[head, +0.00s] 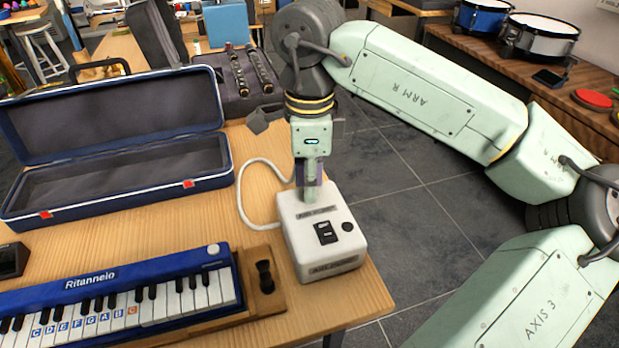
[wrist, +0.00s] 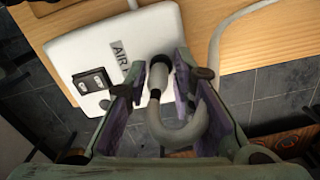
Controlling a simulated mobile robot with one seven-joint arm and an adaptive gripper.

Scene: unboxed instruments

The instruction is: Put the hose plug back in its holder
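The hose plug (wrist: 160,72) is a grey cylinder with a dark ring, seen between my fingertips in the wrist view. Its pale hose (wrist: 180,136) bends in a tight loop between my fingers. My gripper (head: 309,192) points down over the back of a white air box (head: 300,252), whose top shows again in the wrist view (wrist: 72,55). Its purple pads close in on both sides of the plug and appear shut on it. The plug's lower end is near the box; I cannot tell whether it is seated. No separate holder shows clearly.
The box stands by the table's right edge, with floor beyond. The hose (head: 243,190) loops left of it. A blue keyboard (head: 130,270) and a wooden block with a black upright piece (head: 265,277) lie at front left. An open blue case (head: 120,190) stands behind.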

